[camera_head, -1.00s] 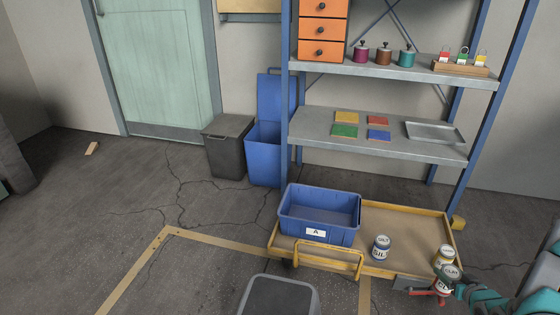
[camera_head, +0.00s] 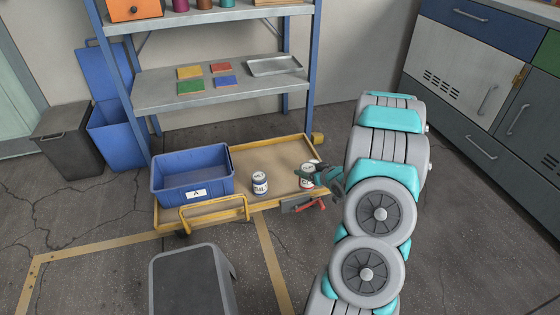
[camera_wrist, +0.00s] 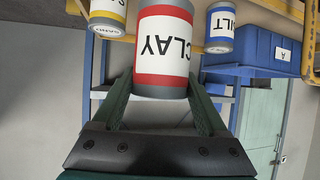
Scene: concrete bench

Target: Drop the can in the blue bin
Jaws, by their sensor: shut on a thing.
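My gripper (camera_wrist: 160,88) is shut on a white can with red bands, the CLAY can (camera_wrist: 163,48). In the head view my gripper (camera_head: 328,178) and the can (camera_head: 307,175) are small at the trolley's right end, and whether the can touches the trolley is unclear. A tall blue bin (camera_head: 115,140) with its lid raised stands at the back left, beside the shelf; its inside is mostly hidden. A blue crate marked A (camera_head: 197,194) sits on the trolley's left part.
The blue-banded SILT can (camera_head: 260,183) stands on the trolley (camera_head: 285,152); a yellow-banded can (camera_wrist: 108,17) shows in the wrist view. A dark lidded bin (camera_head: 68,140) adjoins the blue bin. A grey stool (camera_head: 188,285) stands in front, the shelf (camera_head: 215,92) behind, cabinets (camera_head: 470,85) right.

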